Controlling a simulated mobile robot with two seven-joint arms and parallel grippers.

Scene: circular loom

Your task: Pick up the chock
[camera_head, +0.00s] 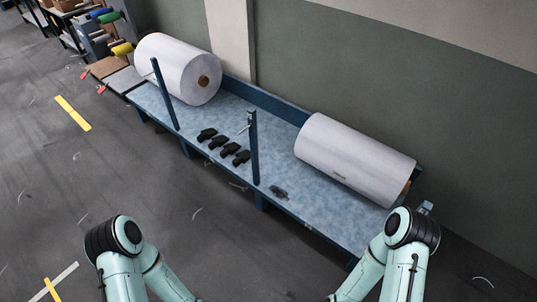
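Several small black objects, which look like chocks (218,142), lie in a short row on the blue bench, between its two upright posts. Another dark object (278,192) lies alone on the bench, right of the second post; I cannot tell whether it is also a chock. My two arms come in at the bottom left and bottom right of the head view. Both grippers are outside the picture, below its lower edge, so their state is hidden. Neither arm reaches over the bench.
The bench (325,213) runs along a wall and carries two large white rolls, one at the left (172,68) and one at the right (350,157). Blue posts (254,150) stand at its front edge. Shelving with boxes stands far left.

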